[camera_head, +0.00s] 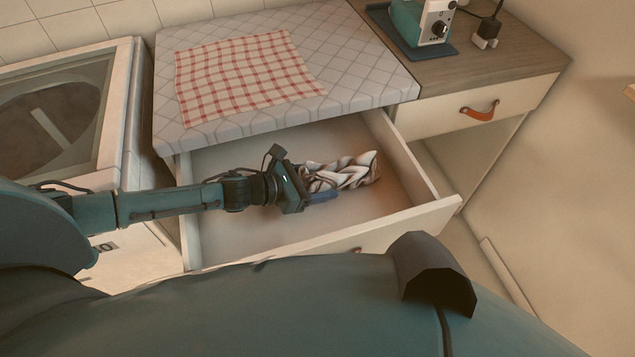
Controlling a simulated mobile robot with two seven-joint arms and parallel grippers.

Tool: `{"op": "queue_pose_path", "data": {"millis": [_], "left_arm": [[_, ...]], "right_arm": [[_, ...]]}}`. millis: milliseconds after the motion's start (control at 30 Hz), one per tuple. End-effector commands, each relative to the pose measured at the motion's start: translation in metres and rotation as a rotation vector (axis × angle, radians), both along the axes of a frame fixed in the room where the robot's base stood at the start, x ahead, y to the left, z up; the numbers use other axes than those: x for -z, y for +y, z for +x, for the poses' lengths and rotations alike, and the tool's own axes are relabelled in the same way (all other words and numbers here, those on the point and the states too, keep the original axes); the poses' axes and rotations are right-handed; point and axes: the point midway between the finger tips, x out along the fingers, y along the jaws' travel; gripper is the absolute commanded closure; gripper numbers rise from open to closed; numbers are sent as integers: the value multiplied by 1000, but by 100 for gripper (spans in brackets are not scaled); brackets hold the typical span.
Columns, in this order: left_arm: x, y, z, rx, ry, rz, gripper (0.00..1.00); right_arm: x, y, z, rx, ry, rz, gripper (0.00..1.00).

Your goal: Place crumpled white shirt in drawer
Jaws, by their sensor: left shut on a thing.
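The crumpled white shirt (350,171), with dark stripes or folds, is inside the open drawer (235,222), toward the middle of its space. My left gripper (318,190) reaches over the drawer from the left and is shut on the near left end of the shirt. The shirt's far end extends to the right of the fingers. I cannot tell whether the shirt rests on the drawer floor. My right gripper is not in view.
A red checked cloth (245,78) lies on the quilted countertop (350,62) above the drawer. A closed drawer with a leather pull (480,110) is at the right. A teal appliance (420,22) stands on the wooden top. The drawer floor right of the shirt is clear.

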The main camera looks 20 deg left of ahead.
Motion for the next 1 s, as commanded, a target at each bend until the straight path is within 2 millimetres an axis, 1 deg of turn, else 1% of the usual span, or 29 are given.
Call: {"op": "queue_pose_path", "data": {"millis": [233,400,433,600,700,900,1000], "left_arm": [[1,-1,0,1,-2,-2,64],[6,-1,0,1,-2,-2,64],[5,0,0,0,-1,0,35],[5,0,0,0,-1,0,21],[5,0,0,0,-1,0,15],[4,0,0,0,-1,0,15],[-1,0,0,0,-1,-1,15]], "right_arm": [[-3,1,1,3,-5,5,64],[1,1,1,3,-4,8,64],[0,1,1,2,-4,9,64],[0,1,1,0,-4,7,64],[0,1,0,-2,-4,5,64],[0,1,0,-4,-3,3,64],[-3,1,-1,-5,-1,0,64]]}}
